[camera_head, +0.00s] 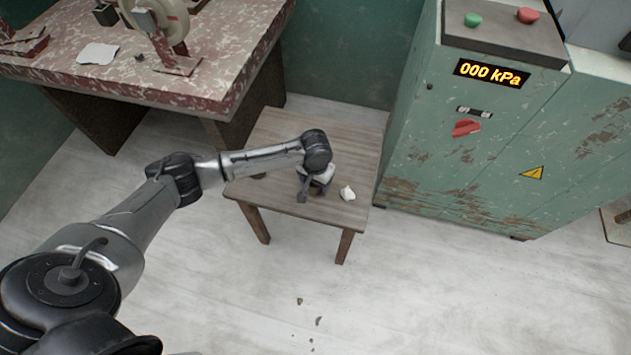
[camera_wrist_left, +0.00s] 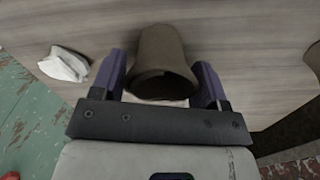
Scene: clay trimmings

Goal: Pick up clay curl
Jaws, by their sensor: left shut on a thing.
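The clay curl (camera_wrist_left: 163,52) appears as a grey-brown, tapered, hollow-looking piece in the left wrist view. My left gripper (camera_wrist_left: 160,64) is shut on it, with one purple finger at each side. In the head view, my left gripper (camera_head: 316,188) is low over the small wooden table (camera_head: 282,135), and the curl cannot be made out clearly there. I cannot tell whether the curl still touches the tabletop. My right gripper is not in view.
A white lump (camera_head: 347,193) lies near the table's front right corner; it also shows in the left wrist view (camera_wrist_left: 64,65). A green cabinet (camera_head: 430,140) stands close on the right. A red speckled bench (camera_head: 190,88) stands behind left. Small scraps (camera_head: 300,301) lie on the floor.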

